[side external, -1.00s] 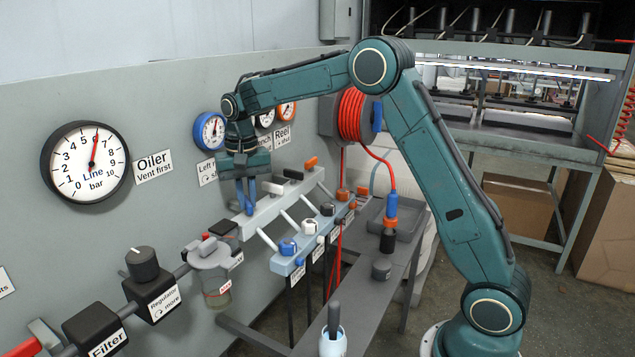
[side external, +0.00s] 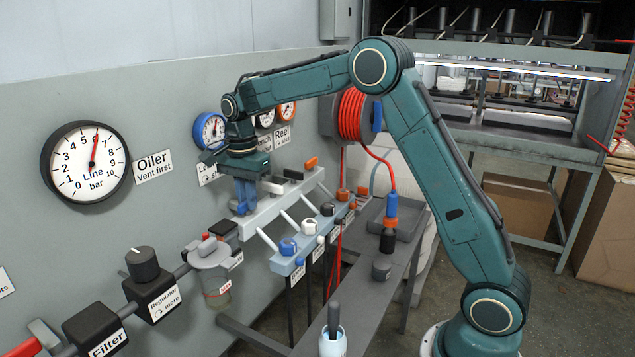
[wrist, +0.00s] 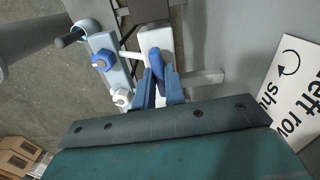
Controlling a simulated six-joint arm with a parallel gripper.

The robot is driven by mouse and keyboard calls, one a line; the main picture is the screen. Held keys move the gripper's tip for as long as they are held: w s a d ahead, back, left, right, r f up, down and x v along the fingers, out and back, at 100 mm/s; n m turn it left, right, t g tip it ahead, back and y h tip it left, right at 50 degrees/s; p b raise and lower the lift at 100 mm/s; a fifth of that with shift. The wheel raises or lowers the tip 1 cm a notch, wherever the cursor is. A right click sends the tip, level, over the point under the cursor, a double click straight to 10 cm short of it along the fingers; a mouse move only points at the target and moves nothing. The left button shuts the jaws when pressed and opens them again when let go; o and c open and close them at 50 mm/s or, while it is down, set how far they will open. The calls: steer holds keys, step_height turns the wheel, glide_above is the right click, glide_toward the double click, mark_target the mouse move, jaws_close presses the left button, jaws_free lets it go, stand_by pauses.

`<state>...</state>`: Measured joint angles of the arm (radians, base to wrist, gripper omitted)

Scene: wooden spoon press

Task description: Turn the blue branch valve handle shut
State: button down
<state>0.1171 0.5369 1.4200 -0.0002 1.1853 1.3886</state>
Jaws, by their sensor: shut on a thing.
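The blue branch valve handle (wrist: 155,60) sits on the near end of the pale manifold bar (side external: 268,211). In the wrist view it is a blue lever lying between my finger pads, pointing roughly along the bar. My gripper (side external: 243,208) points down over that bar end, its blue fingers shut on the handle; they also show in the wrist view (wrist: 161,78). In the side view the fingers hide most of the handle. The valve body under it is hidden.
Black and orange handles (side external: 311,162) stand farther along the bar. A lower pale-blue rail (side external: 285,262) carries a blue knob (side external: 288,245) and others. The branch gauge (side external: 209,129) and wall are close behind my gripper. A lubricator bowl (side external: 212,272) stands at left.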

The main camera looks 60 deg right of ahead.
steer(key=shift+m, duration=0.5)
steer(key=c, duration=1.5)
jaws_free()
steer(key=shift+o, duration=0.2)
steer(key=shift+r, duration=0.1)
step_height(320, 180, up, 14)
